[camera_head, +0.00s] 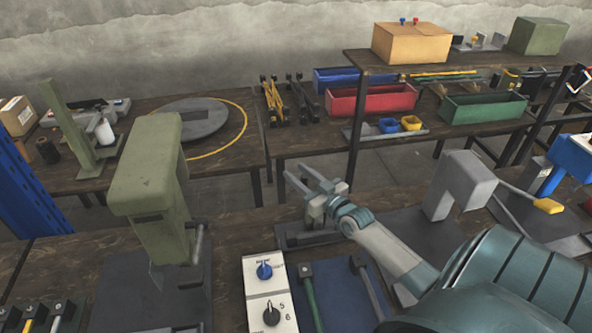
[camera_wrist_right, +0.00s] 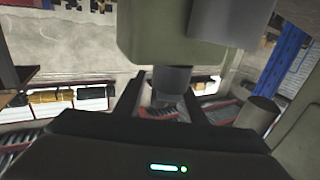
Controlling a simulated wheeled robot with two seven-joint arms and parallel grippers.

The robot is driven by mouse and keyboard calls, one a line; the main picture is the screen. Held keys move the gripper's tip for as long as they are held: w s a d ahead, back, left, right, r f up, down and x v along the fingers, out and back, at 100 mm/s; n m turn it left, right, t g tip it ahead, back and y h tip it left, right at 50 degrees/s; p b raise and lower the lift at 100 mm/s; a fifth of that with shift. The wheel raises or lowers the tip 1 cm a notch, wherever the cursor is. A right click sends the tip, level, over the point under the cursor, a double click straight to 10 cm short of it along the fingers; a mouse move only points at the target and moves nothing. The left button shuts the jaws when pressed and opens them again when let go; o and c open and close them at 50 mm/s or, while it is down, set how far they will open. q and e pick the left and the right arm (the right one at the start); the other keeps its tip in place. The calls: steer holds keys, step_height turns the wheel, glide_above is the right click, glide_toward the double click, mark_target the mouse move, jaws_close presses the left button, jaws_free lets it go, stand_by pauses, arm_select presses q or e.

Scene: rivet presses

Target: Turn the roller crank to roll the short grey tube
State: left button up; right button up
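My right gripper (camera_head: 294,170) reaches in from the lower right in the head view. Its two fingers are spread and empty, pointing left toward the green press (camera_head: 150,185), with a gap to it. In the right wrist view the dark fingers of the gripper (camera_wrist_right: 160,85) stand apart. A grey cylinder (camera_wrist_right: 172,78) under a green block shows beyond them; I see no contact. A grey arched press (camera_head: 460,185) has a lever with a yellow handle (camera_head: 548,206). I cannot make out a roller crank or the short grey tube for certain. My left gripper is not in view.
A white box with blue and black knobs (camera_head: 268,290) stands at the front, beside a blue mat (camera_head: 340,300) with tools. A low grey fixture (camera_head: 300,236) lies below the right gripper. Red (camera_head: 372,100) and green bins (camera_head: 484,108) stand on the back bench.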

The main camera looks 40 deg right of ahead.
steer(key=shift+w, duration=0.7)
jaws_close()
